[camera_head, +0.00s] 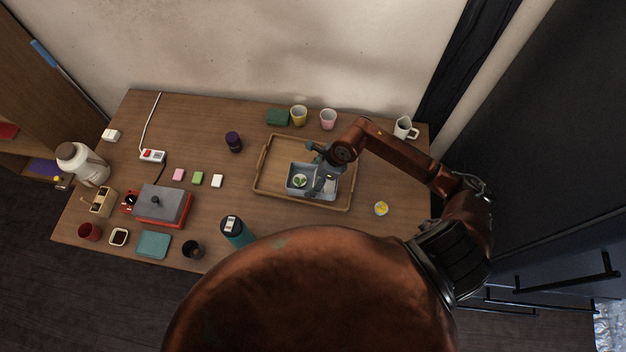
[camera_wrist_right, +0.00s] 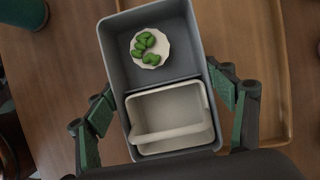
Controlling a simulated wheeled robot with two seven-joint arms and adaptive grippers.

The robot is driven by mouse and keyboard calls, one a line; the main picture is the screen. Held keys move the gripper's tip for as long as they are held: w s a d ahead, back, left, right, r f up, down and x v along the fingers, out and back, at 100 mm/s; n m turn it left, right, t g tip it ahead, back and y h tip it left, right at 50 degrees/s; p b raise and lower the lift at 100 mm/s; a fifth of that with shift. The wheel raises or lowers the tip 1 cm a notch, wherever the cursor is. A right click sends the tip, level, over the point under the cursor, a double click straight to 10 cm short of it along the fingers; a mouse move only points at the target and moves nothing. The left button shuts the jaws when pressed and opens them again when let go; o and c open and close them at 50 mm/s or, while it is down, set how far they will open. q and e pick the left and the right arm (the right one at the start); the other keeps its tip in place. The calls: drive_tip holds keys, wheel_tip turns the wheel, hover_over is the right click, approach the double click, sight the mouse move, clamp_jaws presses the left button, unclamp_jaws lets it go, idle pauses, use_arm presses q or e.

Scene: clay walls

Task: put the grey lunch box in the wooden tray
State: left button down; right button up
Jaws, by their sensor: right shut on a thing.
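The grey lunch box (camera_head: 290,190) is an open two-part box. In the right wrist view the lunch box (camera_wrist_right: 118,68) holds a white dish with green pieces (camera_wrist_right: 150,48) and a pale inner container (camera_wrist_right: 170,112). My right gripper (camera_head: 319,180) is shut on the lunch box, with a finger on each long side in the right wrist view (camera_wrist_right: 168,118). The wooden tray (camera_head: 262,185) lies under the box in the head view, and the box appears over its front part. I cannot tell whether the box touches the tray floor. My left gripper is not in view.
A teal bottle (camera_head: 236,231) stands in front of the tray. The tray's back left is clear.

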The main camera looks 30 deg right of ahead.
drive_tip(key=shift+w+d+f, duration=0.35)
drive_tip(key=shift+w+f, duration=0.2)
drive_tip(key=shift+f, duration=1.75)
drive_tip(key=o, duration=1.2)
drive_tip(key=shift+f, duration=0.1)
drive_tip(key=v, duration=1.2)
